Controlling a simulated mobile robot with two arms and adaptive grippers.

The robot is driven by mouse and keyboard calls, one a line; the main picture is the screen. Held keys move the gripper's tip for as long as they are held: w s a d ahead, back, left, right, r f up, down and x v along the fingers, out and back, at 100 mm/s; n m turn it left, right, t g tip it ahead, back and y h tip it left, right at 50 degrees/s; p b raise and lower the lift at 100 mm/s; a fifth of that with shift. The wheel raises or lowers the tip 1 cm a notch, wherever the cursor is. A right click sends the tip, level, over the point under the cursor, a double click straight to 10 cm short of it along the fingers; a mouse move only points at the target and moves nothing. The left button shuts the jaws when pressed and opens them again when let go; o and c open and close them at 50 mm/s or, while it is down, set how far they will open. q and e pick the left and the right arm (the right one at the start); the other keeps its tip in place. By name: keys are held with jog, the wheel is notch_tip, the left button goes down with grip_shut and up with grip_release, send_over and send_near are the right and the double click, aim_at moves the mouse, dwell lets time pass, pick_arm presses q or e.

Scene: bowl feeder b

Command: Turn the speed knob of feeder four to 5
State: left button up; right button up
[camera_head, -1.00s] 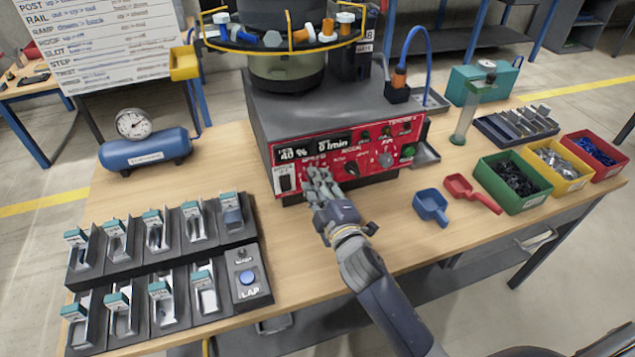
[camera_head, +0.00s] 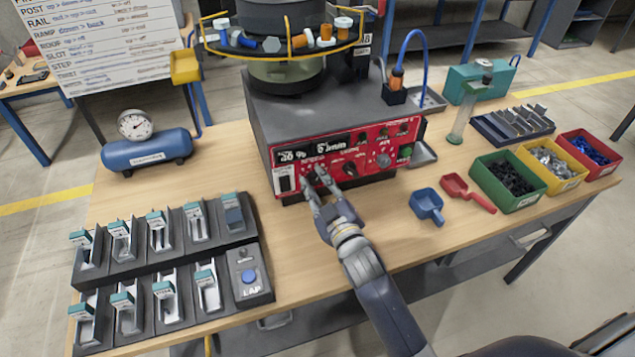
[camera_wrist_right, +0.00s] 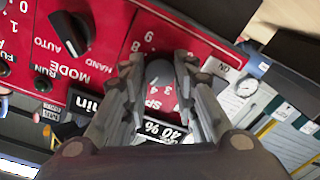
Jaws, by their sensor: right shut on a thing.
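The bowl feeder's red control panel (camera_head: 385,162) faces the table front, with a display (camera_head: 300,155) reading 40 % on its left part. My right gripper (camera_head: 316,180) is at the panel's lower left, below the display. In the right wrist view its fingers (camera_wrist_right: 160,88) are shut on the grey speed knob (camera_wrist_right: 160,72), one on each side. My left gripper is not in view.
Part racks (camera_head: 165,238), a blue scoop (camera_head: 427,205), a red scoop (camera_head: 467,192) and bins (camera_head: 512,182) stand on the table. The table front is mostly clear.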

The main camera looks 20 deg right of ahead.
dwell(0.4)
jog(key=o, duration=1)
jog(key=shift+o, duration=0.2)
jog(key=shift+s, duration=0.2)
jog(key=s+d, duration=0.1)
jog(key=s, duration=1)
jog(key=shift+s, duration=0.25)
